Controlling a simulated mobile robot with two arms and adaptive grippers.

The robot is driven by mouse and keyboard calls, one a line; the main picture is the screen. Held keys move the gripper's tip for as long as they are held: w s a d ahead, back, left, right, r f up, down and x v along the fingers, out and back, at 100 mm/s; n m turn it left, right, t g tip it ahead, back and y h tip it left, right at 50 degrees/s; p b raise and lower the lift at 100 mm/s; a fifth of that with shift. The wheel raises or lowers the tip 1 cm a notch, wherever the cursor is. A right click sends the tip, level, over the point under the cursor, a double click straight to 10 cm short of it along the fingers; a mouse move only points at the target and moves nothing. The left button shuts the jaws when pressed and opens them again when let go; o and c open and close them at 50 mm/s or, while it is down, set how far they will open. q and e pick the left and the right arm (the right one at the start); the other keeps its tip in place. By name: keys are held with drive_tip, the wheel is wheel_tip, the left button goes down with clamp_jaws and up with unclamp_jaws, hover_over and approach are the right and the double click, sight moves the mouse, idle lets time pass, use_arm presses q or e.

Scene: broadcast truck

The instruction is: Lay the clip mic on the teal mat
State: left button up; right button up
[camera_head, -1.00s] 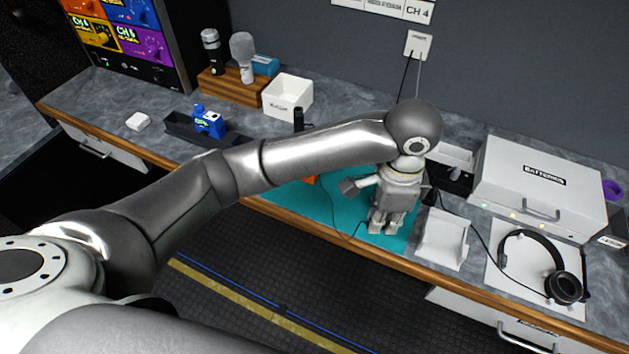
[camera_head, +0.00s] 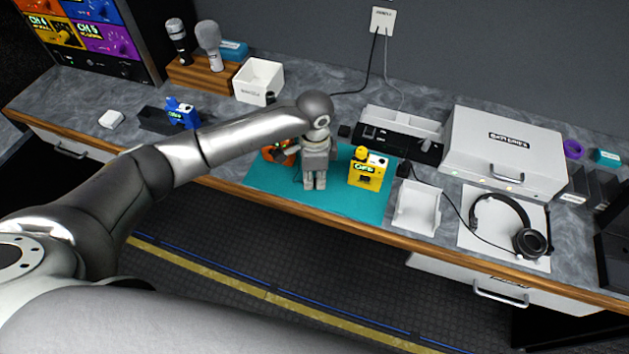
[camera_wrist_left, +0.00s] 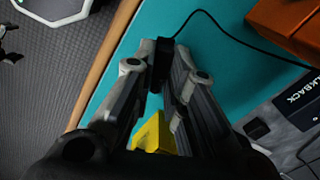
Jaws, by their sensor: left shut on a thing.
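The clip mic (camera_wrist_left: 161,62) is a small black piece with a thin black cable. My left gripper (camera_wrist_left: 163,88) is shut on it, and its tip sticks out past the fingers. The teal mat (camera_wrist_left: 210,70) lies beneath it in the left wrist view; I cannot tell whether the mic touches it. In the head view my left gripper (camera_head: 315,184) points down over the middle of the teal mat (camera_head: 340,203), and the mic is hidden there.
An orange pack (camera_head: 274,153) is left of my gripper on the mat, a yellow pack (camera_head: 368,172) right of it. A white stand (camera_head: 417,208) and headphones (camera_head: 530,240) lie further right. The wooden counter edge (camera_wrist_left: 105,65) is close to the gripper.

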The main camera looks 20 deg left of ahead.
sight(314, 181)
use_arm(q)
wheel_tip(314, 181, down, 3)
drive_tip(key=shift+r, duration=0.1)
drive_tip(key=shift+s, duration=0.1)
drive_tip(key=o, duration=0.8)
drive_tip(key=shift+c, duration=0.2)
use_arm(e)
drive_tip(key=shift+d+r, duration=0.2)
drive_tip(key=shift+d, duration=0.25)
use_arm(q)
wheel_tip(314, 181, up, 12)
drive_tip(key=b, duration=0.1)
drive_tip(key=shift+b, duration=0.3)
use_arm(e)
drive_tip(key=shift+a+f, duration=0.25)
drive_tip(key=shift+f, duration=0.6)
